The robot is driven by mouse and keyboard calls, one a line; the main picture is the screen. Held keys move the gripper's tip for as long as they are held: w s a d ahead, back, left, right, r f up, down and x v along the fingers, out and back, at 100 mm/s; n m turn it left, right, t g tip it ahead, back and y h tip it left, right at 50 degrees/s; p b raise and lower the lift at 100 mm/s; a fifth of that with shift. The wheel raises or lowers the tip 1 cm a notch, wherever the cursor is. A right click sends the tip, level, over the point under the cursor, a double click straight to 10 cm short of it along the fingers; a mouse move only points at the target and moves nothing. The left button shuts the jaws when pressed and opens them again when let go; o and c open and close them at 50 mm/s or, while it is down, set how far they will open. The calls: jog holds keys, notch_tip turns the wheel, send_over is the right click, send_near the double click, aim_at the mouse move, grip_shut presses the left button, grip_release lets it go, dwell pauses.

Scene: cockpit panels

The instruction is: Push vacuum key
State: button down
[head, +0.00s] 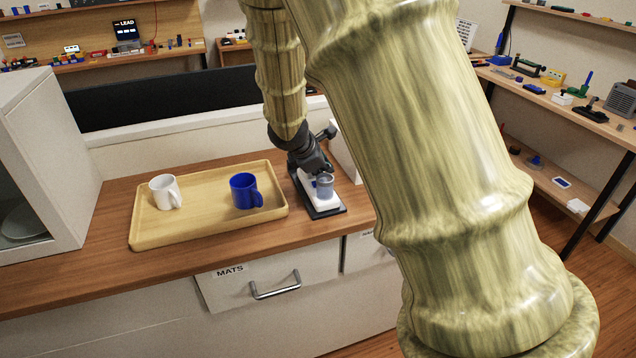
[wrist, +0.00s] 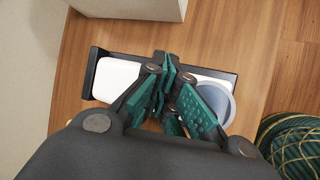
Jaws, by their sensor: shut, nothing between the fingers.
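A small device with a black base (head: 330,212) and a white top (head: 308,188) stands on the wooden counter, right of the tray. A grey-blue see-through cup (head: 325,187) sits at its front end. In the wrist view, the white top (wrist: 115,78) shows left of my fingers and the cup (wrist: 216,100) right of them. My gripper (head: 314,170) is shut and empty over the device, pointing down. In the wrist view its teal-padded fingers (wrist: 166,82) cover the middle of the device. I cannot make out a vacuum key, nor whether the fingertips touch the device.
A wooden tray (head: 205,226) holds a white mug (head: 164,191) and a blue mug (head: 244,190) to the left. A white box (head: 347,152) stands behind the device. A white cabinet (head: 45,165) stands at the far left. The counter's front edge is close to the device.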

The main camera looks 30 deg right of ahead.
jog(key=shift+f+b, duration=0.4)
jog(key=shift+f, duration=0.25)
dwell(0.8)
jog(key=shift+s+a+f+b, duration=0.15)
jog(key=shift+s+f+b, duration=0.15)
jog(key=shift+f, duration=0.4)
dwell(0.4)
jog(key=shift+r, duration=0.1)
jog(key=shift+w+r+p, duration=0.2)
jog(key=shift+r+p, duration=0.75)
jog(key=shift+r, duration=0.15)
jog(key=shift+r, duration=0.15)
jog(key=shift+r+p, duration=2.35)
jog(key=shift+r, duration=0.1)
